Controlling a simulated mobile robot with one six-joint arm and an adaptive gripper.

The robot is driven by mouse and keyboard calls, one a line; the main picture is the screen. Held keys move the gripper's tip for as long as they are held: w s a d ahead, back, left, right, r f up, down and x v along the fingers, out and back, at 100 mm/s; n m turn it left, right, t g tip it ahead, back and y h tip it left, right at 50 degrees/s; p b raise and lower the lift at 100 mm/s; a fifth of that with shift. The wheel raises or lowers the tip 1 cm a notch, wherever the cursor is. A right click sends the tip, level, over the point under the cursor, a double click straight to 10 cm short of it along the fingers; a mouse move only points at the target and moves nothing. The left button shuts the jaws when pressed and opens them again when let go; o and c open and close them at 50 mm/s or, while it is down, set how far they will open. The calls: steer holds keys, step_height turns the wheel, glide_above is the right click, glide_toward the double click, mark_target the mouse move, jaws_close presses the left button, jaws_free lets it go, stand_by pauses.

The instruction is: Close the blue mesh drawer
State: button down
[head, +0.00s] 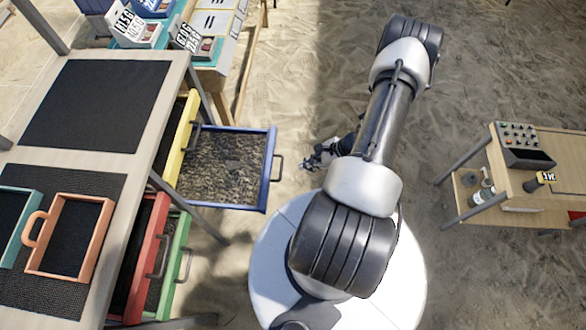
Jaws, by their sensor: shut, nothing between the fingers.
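The blue mesh drawer (270,150) is pulled out to the right from under the wooden table on the left. It has a blue frame, a mesh bottom through which the ground shows, and a dark handle (279,167) on its right front. My gripper (308,163) is just right of the handle, apart from it in the picture, and shut with nothing in it. My arm hides part of the gripper's wrist side.
The table (60,160) bears an orange tray (102,240) and a teal tray (35,215). Yellow (183,135), red (150,250) and green (175,265) drawers stick out below it. A wooden cart (500,170) stands at right. Sandy ground between is clear.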

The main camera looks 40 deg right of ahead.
steer(key=w+a+f, duration=0.1)
steer(key=w, duration=0.1)
steer(key=w+a+f+b, duration=0.1)
steer(key=w+a, duration=0.1)
steer(key=shift+a+f, duration=0.2)
steer(key=shift+a, duration=0.05)
steer(key=shift+a, duration=0.1)
